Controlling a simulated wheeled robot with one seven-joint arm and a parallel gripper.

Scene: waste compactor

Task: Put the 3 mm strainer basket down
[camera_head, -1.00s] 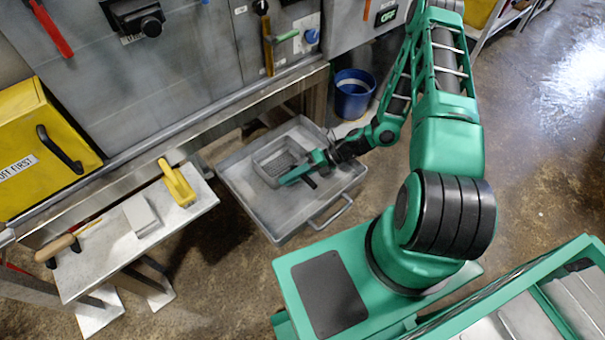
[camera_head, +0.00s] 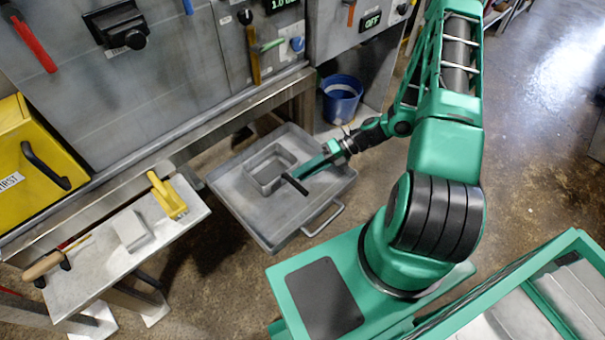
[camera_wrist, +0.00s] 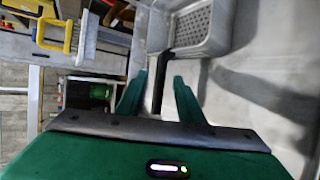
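The strainer basket (camera_head: 256,176) is a grey rectangular basket with a perforated wall. It appears to rest upright in the large grey tray (camera_head: 262,226). Its black handle (camera_head: 295,185) points toward my gripper. In the wrist view the basket (camera_wrist: 205,27) is at the top and its handle (camera_wrist: 163,75) runs down between my fingers. My gripper (camera_head: 302,174) is beside the basket, above the tray. In the wrist view its green fingers (camera_wrist: 160,90) are apart, with a visible gap on each side of the handle. The 3 mm marking cannot be read.
A metal bench (camera_head: 90,278) at left holds a yellow-handled tool (camera_head: 168,198), a grey block (camera_head: 130,230) and a wooden-handled tool (camera_head: 45,265). A blue bucket (camera_head: 342,100) stands behind the tray. The machine's panel (camera_head: 140,95) rises at the back.

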